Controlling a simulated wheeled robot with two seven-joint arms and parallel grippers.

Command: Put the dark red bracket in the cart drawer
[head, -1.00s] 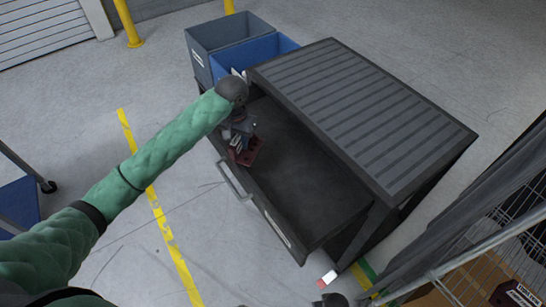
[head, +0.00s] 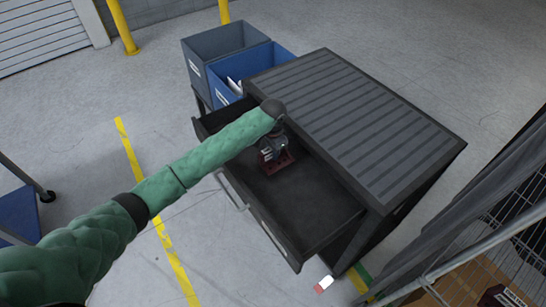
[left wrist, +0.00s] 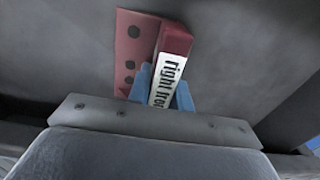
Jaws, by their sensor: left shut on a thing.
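The dark red bracket (head: 279,164) is inside the outline of the open dark drawer (head: 312,208), toward its left end in the head view. My left gripper (head: 270,152) is shut on the bracket from above. In the left wrist view, the bracket (left wrist: 132,48) has a flat plate with holes and an upright part with a white label reading "right fro…". The blue fingertips (left wrist: 162,84) sit on either side of the labelled part. I cannot tell whether the bracket touches the drawer floor. My right gripper is not in view.
The cart's ribbed grey top (head: 355,120) lies right behind the drawer. A grey bin (head: 215,50) and a blue bin (head: 225,92) stand beyond its left end. A wire rack (head: 480,255) is at right. The rest of the drawer floor looks empty.

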